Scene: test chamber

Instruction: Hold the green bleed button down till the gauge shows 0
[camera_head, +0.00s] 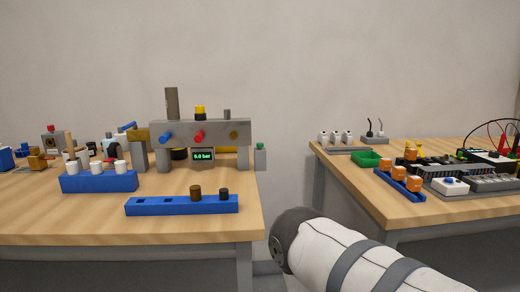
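The green bleed button (260,145) sits on top of a small grey block at the right end of the grey manifold (170,132), near the left table's right edge. The gauge (204,156) is a small dark display under the manifold, with green digits that read about 6.0 bar. Nothing touches the button. My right arm reaches in from the lower right, in front of the gap between the tables. Neither gripper is in view.
A blue rack (182,206) with two dark caps lies at the front of the left table (90,222). Another blue rack (98,182) holds white-topped parts. The right table (370,205) carries a green tray (371,159), orange parts and electronics. A gap separates the tables.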

